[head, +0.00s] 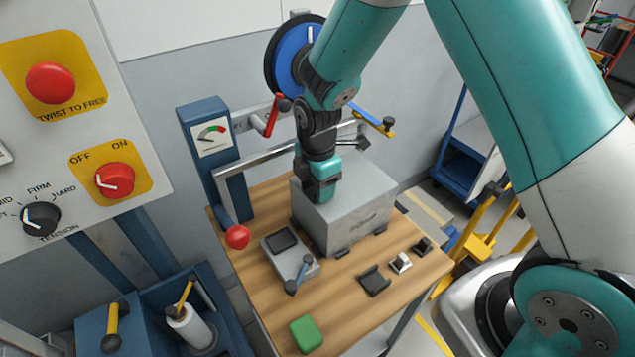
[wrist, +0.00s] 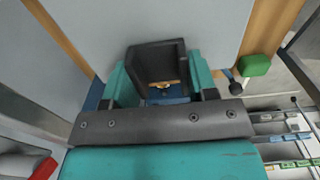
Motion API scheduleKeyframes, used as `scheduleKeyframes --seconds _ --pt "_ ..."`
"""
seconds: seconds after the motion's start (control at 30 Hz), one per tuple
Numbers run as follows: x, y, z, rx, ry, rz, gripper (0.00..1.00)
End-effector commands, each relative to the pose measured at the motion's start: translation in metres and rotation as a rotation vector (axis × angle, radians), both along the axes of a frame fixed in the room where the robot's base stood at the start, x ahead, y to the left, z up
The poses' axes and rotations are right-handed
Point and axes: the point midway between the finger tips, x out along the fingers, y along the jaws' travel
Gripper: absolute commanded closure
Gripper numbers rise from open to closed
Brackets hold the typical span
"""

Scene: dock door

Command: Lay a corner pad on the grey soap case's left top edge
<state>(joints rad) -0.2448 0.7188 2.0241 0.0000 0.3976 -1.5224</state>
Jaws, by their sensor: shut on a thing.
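The grey soap case (head: 365,213) stands on the wooden table, with printed lettering on its front. My gripper (head: 318,195) points down at the left part of the case's top. In the wrist view my gripper (wrist: 158,82) has its teal fingers on either side of a dark, angled corner pad (wrist: 150,58), and is shut on it. The case's pale grey surface (wrist: 205,22) lies behind the pad there. I cannot tell whether the pad touches the case. Another dark pad (head: 375,281) lies on the table in front.
A grey tool with a blue handle (head: 290,258) lies left of the case. A red-knobbed lever (head: 237,237) and a blue post with a gauge (head: 211,138) stand at left. A green block (head: 306,334), a silver clip (head: 400,262) and a small dark piece (head: 422,246) lie in front.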

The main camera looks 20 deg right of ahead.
Motion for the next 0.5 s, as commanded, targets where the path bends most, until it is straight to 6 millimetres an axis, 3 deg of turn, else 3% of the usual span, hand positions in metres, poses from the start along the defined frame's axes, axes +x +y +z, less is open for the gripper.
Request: scheduleKeyframes --seconds 0.17,0.2,0.27,0.5 --pt "0.0 0.0 -0.005 0.0 0.0 0.0 0.7" --pt "0.0001 0.0 -0.0034 0.0 0.0 0.0 0.38" --pt "0.0 0.0 -0.0032 0.0 0.0 0.0 0.25" --pt "0.0 0.0 -0.003 0.0 0.0 0.0 0.22"
